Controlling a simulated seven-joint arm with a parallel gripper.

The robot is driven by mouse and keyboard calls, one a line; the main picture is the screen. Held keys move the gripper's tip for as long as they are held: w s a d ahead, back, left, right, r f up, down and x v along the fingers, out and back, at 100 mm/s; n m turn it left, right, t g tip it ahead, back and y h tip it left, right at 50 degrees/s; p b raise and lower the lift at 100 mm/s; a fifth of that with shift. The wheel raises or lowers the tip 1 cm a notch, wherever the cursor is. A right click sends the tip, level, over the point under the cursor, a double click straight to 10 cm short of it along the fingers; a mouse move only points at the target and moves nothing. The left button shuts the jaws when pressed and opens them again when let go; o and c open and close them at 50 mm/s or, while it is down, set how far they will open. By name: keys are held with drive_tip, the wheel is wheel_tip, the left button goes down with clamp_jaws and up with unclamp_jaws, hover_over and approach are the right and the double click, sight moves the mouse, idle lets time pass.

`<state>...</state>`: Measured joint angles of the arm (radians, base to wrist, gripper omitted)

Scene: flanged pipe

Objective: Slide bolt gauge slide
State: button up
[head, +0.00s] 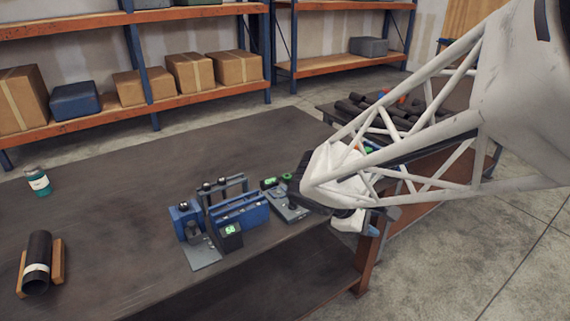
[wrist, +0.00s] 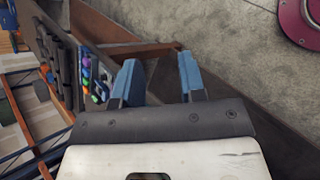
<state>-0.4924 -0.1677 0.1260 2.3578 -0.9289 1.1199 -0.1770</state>
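A blue and grey gauge-like device (head: 238,210) stands near the table's front edge in the head view. It has a dark block with a green lit display (head: 231,230) and a flat grey plate (head: 202,253) in front. To its right is a low grey fixture (head: 290,208) with green round parts, partly hidden by my arm. I cannot tell which part is the bolt gauge slide. My gripper (head: 374,228) is right of these devices, by the table's right end. In the wrist view my gripper (wrist: 158,72) has its two blue fingers apart with nothing between them.
A black pipe (head: 38,255) lies in a wooden cradle at the left. A teal can (head: 38,182) stands behind it. A second table (head: 330,112) with dark pipes is at the back right. Shelves with boxes line the wall. The table's middle is clear.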

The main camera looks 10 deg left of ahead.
drive_tip(key=w+a+f+n+t+h, duration=0.1)
drive_tip(key=w+a+n+t, duration=0.15)
drive_tip(key=a, duration=0.25)
drive_tip(key=w+a+f+n+t, duration=0.1)
drive_tip(key=a+f+n, duration=0.15)
drive_tip(key=a, duration=0.35)
drive_tip(key=n+t+y, duration=0.9)
drive_tip(key=n+t, duration=0.2)
drive_tip(key=n, duration=0.6)
approach(190, 228)
drive_tip(key=shift+w+d+r, duration=0.1)
drive_tip(key=shift+w+r, duration=0.05)
drive_tip(key=shift+w, duration=1.1)
drive_tip(key=shift+w, duration=0.2)
drive_tip(key=shift+w, duration=3.75)
clamp_jaws()
